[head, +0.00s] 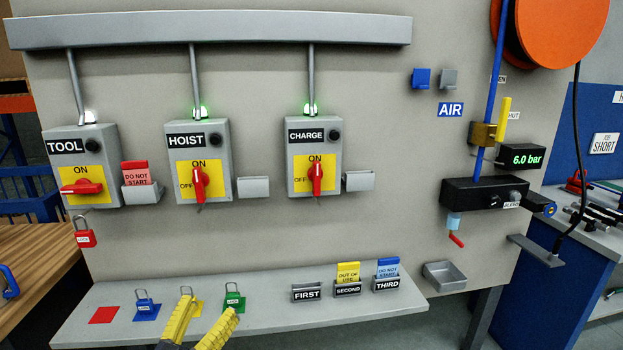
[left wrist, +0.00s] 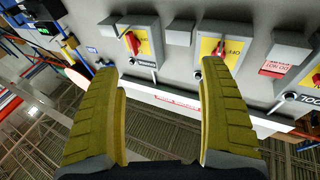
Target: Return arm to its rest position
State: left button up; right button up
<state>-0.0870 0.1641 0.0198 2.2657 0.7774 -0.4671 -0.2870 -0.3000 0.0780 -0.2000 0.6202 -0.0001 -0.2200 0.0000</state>
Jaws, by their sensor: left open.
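My left gripper (head: 209,311) is open and empty, its yellow fingers low in the head view over the front shelf (head: 270,313). In the left wrist view the two fingers (left wrist: 162,75) stand wide apart with nothing between them. The switch boxes appear beyond them. My right gripper is not in view. The TOOL box (head: 92,148) has its red handle turned sideways and a red padlock (head: 85,237) just below it. The HOIST box (head: 199,135) and CHARGE box (head: 301,135) have upright handles and green lamps.
A blue padlock (head: 146,308) and a green padlock (head: 234,300) are on the shelf near my fingers. A red square (head: 103,315) there is bare. Tag holders stand right of them. A red tag (head: 136,173) sits beside TOOL. The air valve block (head: 480,194) is at right.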

pick_arm(q)
jog(key=s+f+m+g+y, duration=0.2)
jog(key=s+f+g, duration=0.25)
jog(key=f, duration=0.45)
jog(key=s+f+m+g+y, duration=0.1)
jog(key=s+f+g+y, duration=0.15)
jog(key=s+f, duration=0.55)
jog(key=s+a+f+g+y, duration=0.6)
jog(key=s+a+f, duration=0.3)
jog(key=s, duration=0.5)
jog(key=s+d+f+g+h, duration=0.1)
jog(key=d+f+h, duration=0.15)
jog(key=f, duration=1.35)
jog(key=s+d+f+g+h, duration=0.1)
jog(key=d+f, duration=0.2)
jog(key=f, duration=1.2)
jog(key=s+f+n+g+h, duration=0.1)
jog(key=s+f+n+g, duration=0.1)
jog(key=s+f, duration=1.8)
jog(key=shift+s+f+n+g, duration=0.2)
jog(key=shift+s+n+g, duration=0.2)
jog(key=shift+s+g, duration=0.3)
jog(key=shift+d, duration=0.1)
